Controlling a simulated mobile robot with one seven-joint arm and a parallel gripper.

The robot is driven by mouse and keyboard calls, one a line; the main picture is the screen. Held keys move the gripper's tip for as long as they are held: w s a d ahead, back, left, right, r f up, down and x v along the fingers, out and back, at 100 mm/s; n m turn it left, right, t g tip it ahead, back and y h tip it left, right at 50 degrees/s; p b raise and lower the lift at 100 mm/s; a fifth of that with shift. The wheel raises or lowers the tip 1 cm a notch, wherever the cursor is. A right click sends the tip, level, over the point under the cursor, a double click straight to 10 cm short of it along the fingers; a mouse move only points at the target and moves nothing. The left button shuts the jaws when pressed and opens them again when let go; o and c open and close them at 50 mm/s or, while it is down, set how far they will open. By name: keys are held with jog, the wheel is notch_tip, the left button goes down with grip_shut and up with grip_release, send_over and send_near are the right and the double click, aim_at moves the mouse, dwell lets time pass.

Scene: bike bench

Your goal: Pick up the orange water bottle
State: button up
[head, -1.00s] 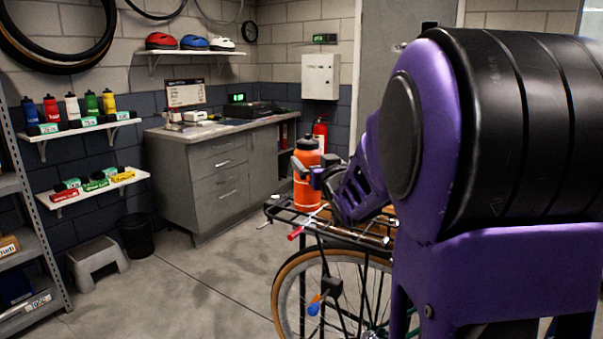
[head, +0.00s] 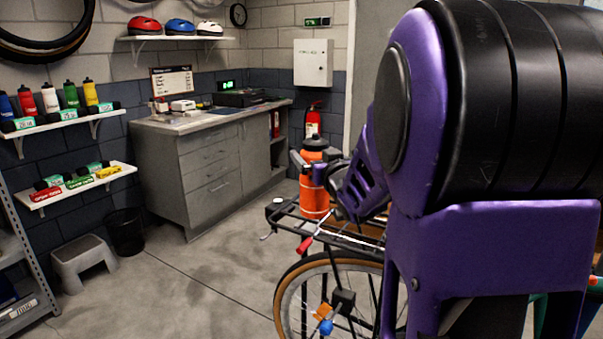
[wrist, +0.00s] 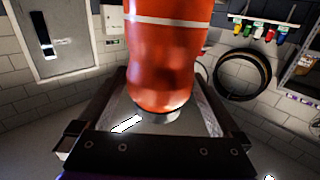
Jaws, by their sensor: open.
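The orange water bottle (head: 314,200), with a dark cap and a pale band, stands upright at the bike's rear rack (head: 345,238) in the head view. My gripper (head: 312,172) is at its upper body, with a finger in front of it. In the wrist view the bottle (wrist: 167,60) fills the top middle, between the two spread fingers of my gripper (wrist: 162,98). The jaws are open; small gaps seem to show beside the bottle. My arm hides much of the bike, and the bottle's base contact is hard to make out.
A grey cabinet (head: 205,175) with a worktop stands behind the bottle. Wall shelves at left hold other bottles (head: 48,98) and small boxes. A grey step stool (head: 83,262) and a black bin (head: 125,232) stand on the floor. The floor left of the bike is clear.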

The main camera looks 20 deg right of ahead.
jog(key=shift+w, duration=0.15)
jog(key=shift+c, duration=0.9)
jog(key=shift+r, duration=0.1)
grip_shut()
